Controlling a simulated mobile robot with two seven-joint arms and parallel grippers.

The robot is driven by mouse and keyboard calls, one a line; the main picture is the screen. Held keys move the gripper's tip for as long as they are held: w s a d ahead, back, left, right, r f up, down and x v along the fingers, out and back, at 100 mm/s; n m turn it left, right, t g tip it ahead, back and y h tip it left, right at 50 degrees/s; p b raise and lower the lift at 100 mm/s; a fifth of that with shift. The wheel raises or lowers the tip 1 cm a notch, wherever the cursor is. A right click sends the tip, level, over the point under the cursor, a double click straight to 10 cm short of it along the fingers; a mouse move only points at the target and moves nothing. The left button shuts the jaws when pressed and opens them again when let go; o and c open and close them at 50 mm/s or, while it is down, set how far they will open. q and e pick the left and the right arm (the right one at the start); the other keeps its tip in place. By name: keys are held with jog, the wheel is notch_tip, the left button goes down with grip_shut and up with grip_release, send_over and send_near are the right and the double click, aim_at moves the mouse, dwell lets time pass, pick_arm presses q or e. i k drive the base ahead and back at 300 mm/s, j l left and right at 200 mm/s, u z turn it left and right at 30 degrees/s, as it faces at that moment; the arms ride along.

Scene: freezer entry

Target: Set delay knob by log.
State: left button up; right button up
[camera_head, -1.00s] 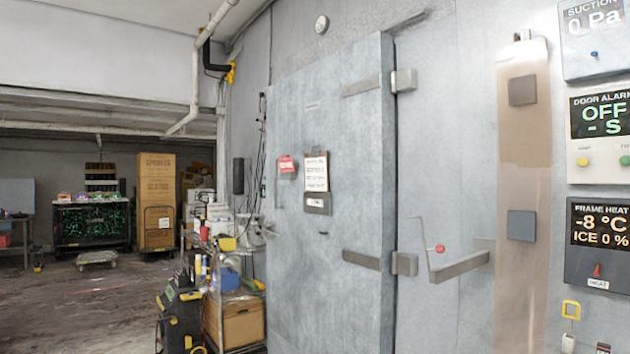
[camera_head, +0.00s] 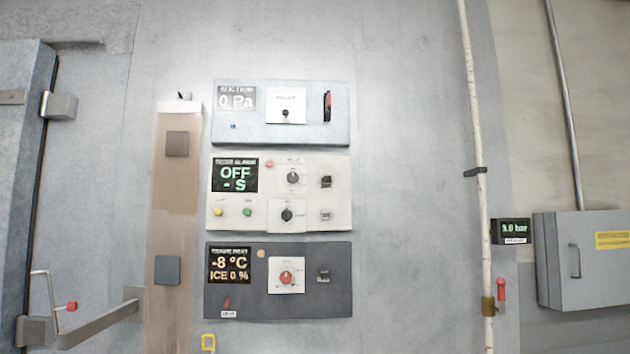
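The door alarm panel (camera_head: 333,205) is the white middle one of three stacked wall panels. Its display (camera_head: 235,175) reads OFF and - S in green. Two black round knobs sit on it, an upper knob (camera_head: 293,177) and a lower knob (camera_head: 287,215). Their labels are too blurred to tell which is the delay knob. Yellow (camera_head: 218,212) and green (camera_head: 247,212) buttons sit under the display. No log sheet can be made out in the present view. Neither of my grippers is in view.
The suction panel (camera_head: 260,135) is above, reading 0 Pa. The frame heat panel (camera_head: 335,300) below has a red knob (camera_head: 286,277). A lever handle (camera_head: 100,327) sticks out at lower left. A grey box (camera_head: 585,280) and a pipe (camera_head: 478,140) are at right.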

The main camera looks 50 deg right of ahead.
aim_at(293, 177)
jog(key=l+z, duration=0.35)
jog(key=i+l+z, duration=0.15)
jog(key=l+z, duration=0.2)
jog(key=i+l+z, duration=0.1)
jog(key=l, duration=0.25)
jog(key=i+l+z, duration=0.1)
jog(key=l, duration=0.2)
jog(key=i+l, duration=0.35)
jog(key=l, duration=0.25)
jog(key=i+l, duration=0.15)
jog(key=l, duration=0.2)
jog(key=i+l+z, duration=0.1)
jog(key=l, duration=0.3)
jog(key=i+l, duration=0.25)
jog(key=l, duration=0.15)
jog(key=i+l, duration=0.15)
jog(key=l, duration=0.2)
jog(key=z, duration=0.05)
